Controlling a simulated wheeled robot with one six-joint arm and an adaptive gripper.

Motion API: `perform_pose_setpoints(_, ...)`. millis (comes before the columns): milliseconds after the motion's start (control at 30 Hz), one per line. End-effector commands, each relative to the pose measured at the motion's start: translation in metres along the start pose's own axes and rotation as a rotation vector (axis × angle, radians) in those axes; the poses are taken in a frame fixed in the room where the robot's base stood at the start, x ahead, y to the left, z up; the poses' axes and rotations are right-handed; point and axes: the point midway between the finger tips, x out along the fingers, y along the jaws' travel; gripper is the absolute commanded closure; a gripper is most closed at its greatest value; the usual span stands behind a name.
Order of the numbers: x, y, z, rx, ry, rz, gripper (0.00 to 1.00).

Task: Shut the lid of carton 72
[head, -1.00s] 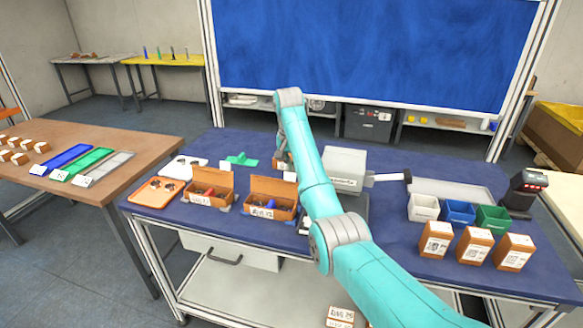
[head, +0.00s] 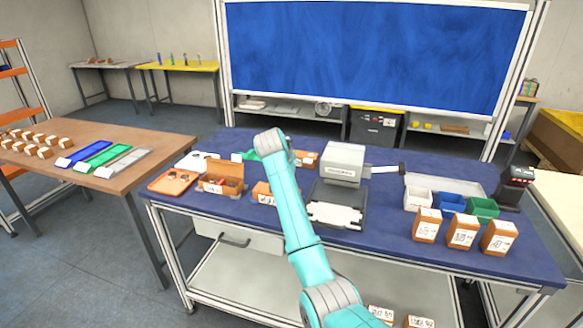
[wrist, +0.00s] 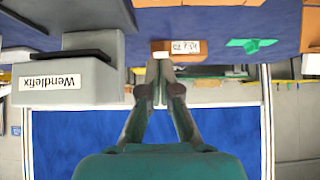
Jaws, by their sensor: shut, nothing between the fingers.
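A small brown carton (head: 308,159) stands at the back of the blue table, left of the grey machine. In the wrist view, which is upside down, the same carton (wrist: 200,56) carries a white label that seems to end in 72, though it is small. I cannot tell how its lid stands. My gripper (wrist: 162,72) is shut and empty, its fingertips overlapping the carton's edge in the wrist view; contact cannot be told. In the head view my arm hides the gripper.
An open brown carton (head: 222,172) stands front left beside an orange tray (head: 173,181); another carton (head: 262,188) is partly behind my arm. The grey machine (head: 345,158) stands close right of the back carton. A green piece (wrist: 250,45) lies near it. Bins and boxes fill the right.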

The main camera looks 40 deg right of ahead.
Motion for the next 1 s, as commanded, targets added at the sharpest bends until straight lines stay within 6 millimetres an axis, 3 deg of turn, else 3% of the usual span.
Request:
perform_pose_setpoints(600,-0.006,0.0,0.062,-0.006,0.572,0.0,1.0)
perform_pose_setpoints(900,-0.001,0.0,0.083,-0.005,0.78,-0.002,1.0)
perform_pose_setpoints(1000,0.0,0.0,0.088,-0.001,0.777,-0.001,1.0)
